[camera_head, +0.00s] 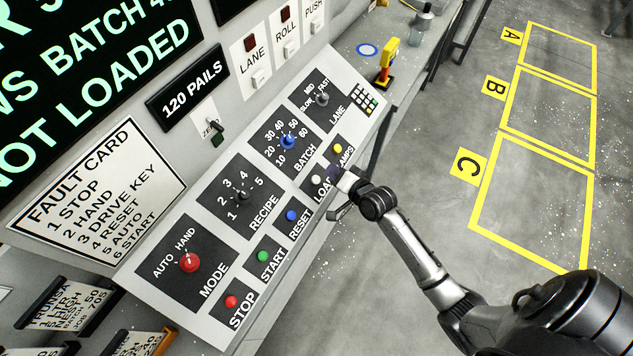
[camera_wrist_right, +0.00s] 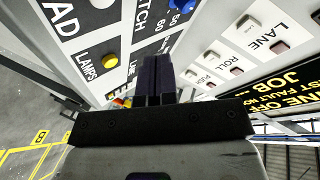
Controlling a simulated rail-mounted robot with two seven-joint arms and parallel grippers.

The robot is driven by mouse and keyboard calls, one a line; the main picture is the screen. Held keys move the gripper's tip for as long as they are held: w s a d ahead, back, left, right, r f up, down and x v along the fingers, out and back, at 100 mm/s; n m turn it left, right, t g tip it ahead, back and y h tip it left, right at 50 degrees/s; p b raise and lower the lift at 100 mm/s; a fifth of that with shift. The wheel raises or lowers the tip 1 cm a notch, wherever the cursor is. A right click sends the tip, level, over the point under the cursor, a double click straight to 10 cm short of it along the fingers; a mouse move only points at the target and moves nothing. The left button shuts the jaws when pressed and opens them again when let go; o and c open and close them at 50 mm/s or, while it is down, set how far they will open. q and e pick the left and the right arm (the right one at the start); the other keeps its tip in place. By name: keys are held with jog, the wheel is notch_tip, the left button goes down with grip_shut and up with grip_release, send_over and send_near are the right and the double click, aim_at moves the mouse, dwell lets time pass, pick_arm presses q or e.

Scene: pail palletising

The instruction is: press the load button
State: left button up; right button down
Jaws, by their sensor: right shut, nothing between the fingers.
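The load button (camera_head: 316,180) is a small white knob on a dark square of the sloped panel, with its LOAD label partly hidden by my right gripper. It also shows at the top edge of the right wrist view (camera_wrist_right: 102,3). My right gripper (camera_head: 333,173) is close beside the button, on its right; its dark fingers (camera_wrist_right: 157,75) are shut and empty. They appear apart from the button, though I cannot tell their height over the panel. My left gripper is in neither view.
The yellow LAMPS button (camera_head: 337,148) lies just above the gripper, and the blue RESET button (camera_head: 291,215) below left. The BATCH knob (camera_head: 288,141) and a keypad (camera_head: 364,99) are close. A yellow-and-red device (camera_head: 387,62) stands beyond.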

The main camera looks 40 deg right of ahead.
aim_at(316, 180)
jog(key=f+b, duration=0.1)
jog(key=w+f+b, duration=0.1)
jog(key=f+b, duration=0.1)
jog(key=shift+w+a+f, duration=0.2)
jog(key=shift+w+a, duration=0.05)
jog(key=shift+w, duration=0.05)
jog(key=shift+w+a+f, duration=0.2)
jog(key=shift+w+f, duration=0.25)
jog(key=shift+f, duration=0.2)
jog(key=shift+w+a+f+b, duration=0.1)
jog(key=shift+w+f+b, duration=0.1)
jog(key=shift+b, duration=0.2)
dwell(0.7)
jog(key=shift+f, duration=0.2)
dwell(0.4)
jog(key=shift+w+f, duration=0.15)
jog(key=shift+f, duration=0.05)
